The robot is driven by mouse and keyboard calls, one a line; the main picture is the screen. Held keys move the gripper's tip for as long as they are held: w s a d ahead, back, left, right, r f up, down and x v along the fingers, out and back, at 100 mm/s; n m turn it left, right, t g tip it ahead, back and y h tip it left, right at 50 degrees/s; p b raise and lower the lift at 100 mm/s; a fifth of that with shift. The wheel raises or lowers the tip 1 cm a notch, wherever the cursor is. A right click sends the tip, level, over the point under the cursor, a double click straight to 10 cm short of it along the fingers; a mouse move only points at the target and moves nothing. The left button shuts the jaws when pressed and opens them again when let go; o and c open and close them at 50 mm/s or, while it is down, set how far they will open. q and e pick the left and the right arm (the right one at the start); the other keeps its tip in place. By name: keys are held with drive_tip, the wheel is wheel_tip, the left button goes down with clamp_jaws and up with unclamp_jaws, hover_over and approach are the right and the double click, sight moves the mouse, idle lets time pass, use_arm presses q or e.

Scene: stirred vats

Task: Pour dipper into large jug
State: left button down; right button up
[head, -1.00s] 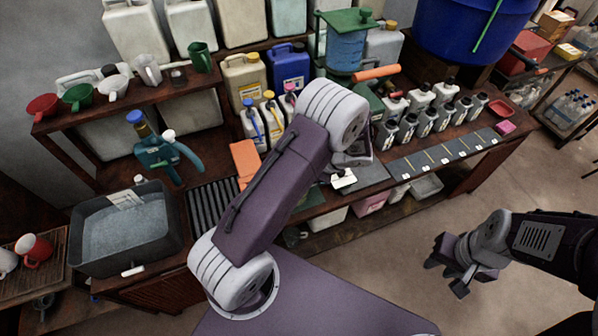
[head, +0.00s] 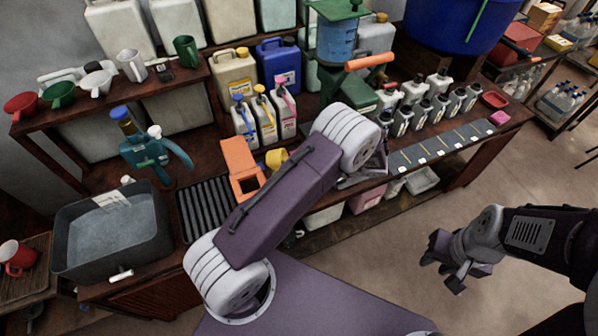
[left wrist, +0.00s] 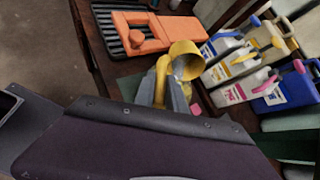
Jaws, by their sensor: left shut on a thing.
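A yellow dipper (left wrist: 184,57) with a round cup and a yellow handle is in the left wrist view; its cup also shows in the head view (head: 277,157). My left gripper (left wrist: 172,92) is shut on its handle; my purple arm hides that gripper in the head view. What the cup holds cannot be made out. A cream jug (head: 236,78) and a blue jug (head: 279,65) stand behind at the back of the bench; which is the large jug is unclear. My right gripper (head: 442,270) is open and empty, over the floor.
An orange container (head: 240,165) lies left of the dipper, beside a black ribbed rack (head: 205,207). Small white bottles with coloured tops (head: 264,115) stand behind the dipper. A grey basin (head: 112,230) is at left. Several dark-capped bottles (head: 425,103) stand right.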

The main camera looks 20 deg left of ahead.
use_arm(q)
drive_tip(key=shift+w+d+f+y+b, duration=0.1)
drive_tip(key=shift+d+f+y+b, duration=0.2)
drive_tip(key=shift+f+y+b, duration=0.5)
drive_tip(key=shift+w+d+f+m+g+y+b, duration=0.1)
drive_tip(key=shift+d+m+g+y+b, duration=0.15)
drive_tip(key=shift+y+b, duration=1.15)
drive_tip(key=shift+w+d+f+m+g+y+b, duration=0.15)
drive_tip(key=shift+d+y+b, duration=0.35)
drive_tip(key=shift+b, duration=1.55)
drive_tip(key=shift+d+r+m+g+y+b, duration=0.1)
drive_tip(key=shift+d+m+g+y+b, duration=0.15)
drive_tip(key=shift+y+b, duration=1.2)
drive_tip(key=shift+a+h+b, duration=0.1)
drive_tip(key=shift+h+b, duration=0.25)
